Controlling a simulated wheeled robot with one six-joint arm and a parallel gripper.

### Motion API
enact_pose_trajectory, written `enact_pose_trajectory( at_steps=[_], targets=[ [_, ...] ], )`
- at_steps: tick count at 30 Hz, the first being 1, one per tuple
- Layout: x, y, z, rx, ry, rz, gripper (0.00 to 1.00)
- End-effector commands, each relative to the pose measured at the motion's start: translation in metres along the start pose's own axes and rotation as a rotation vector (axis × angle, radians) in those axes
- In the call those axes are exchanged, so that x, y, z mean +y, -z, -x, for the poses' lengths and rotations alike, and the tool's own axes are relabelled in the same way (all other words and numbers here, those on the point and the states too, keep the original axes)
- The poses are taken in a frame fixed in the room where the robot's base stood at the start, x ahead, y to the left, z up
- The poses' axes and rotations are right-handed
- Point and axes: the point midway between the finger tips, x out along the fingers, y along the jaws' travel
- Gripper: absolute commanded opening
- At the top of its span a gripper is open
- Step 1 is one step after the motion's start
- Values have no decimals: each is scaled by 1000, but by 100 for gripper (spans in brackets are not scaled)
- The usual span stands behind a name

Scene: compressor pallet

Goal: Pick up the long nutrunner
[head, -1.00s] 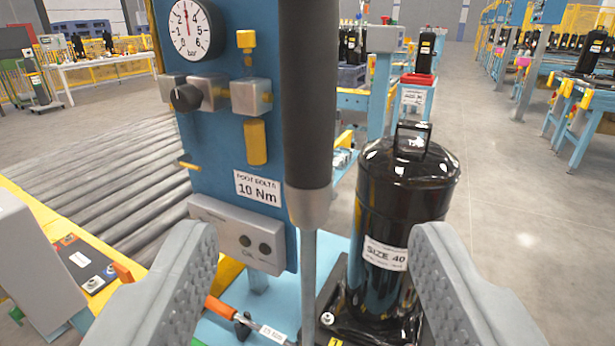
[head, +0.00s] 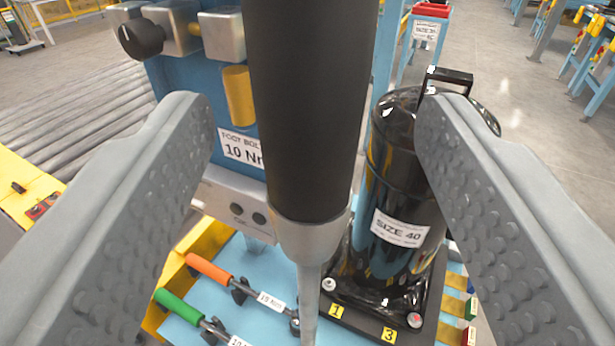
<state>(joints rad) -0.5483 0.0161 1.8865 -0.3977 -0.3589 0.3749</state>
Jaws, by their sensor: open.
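The long nutrunner (head: 312,110) hangs upright in the middle of the view, with a thick black grip, a silver collar and a thin grey shaft running down out of the frame. Its top is cut off by the upper edge. My gripper (head: 312,135) is open, one grey studded finger on each side. The nutrunner stands between the fingers in the picture, with a visible gap on both sides. I cannot tell whether it is fully within the jaws in depth.
A black compressor (head: 405,190) labelled SIZE 40 stands behind the right finger. A blue panel (head: 190,95) with a 10 Nm label is behind on the left. Orange-handled (head: 208,268) and green-handled (head: 178,306) tools lie on the light blue surface below.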

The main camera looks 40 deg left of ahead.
Motion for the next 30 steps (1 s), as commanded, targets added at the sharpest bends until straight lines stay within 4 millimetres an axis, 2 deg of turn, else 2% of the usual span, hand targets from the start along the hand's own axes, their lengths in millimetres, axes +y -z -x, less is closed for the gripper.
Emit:
enact_pose_trajectory(
  at_steps=[6, 9, 17, 24, 26, 30],
  targets=[
    [-2, 0, -30, -2, 0, 0, 58],
    [-2, 1, -38, -1, 0, 0, 58],
    [-2, 1, -40, -1, 0, 0, 58],
    [-2, 1, -40, -1, 0, 0, 11],
    [-2, 1, -40, -1, 0, 0, 0],
    [-2, 1, -40, -1, 0, 0, 0]
  ],
)
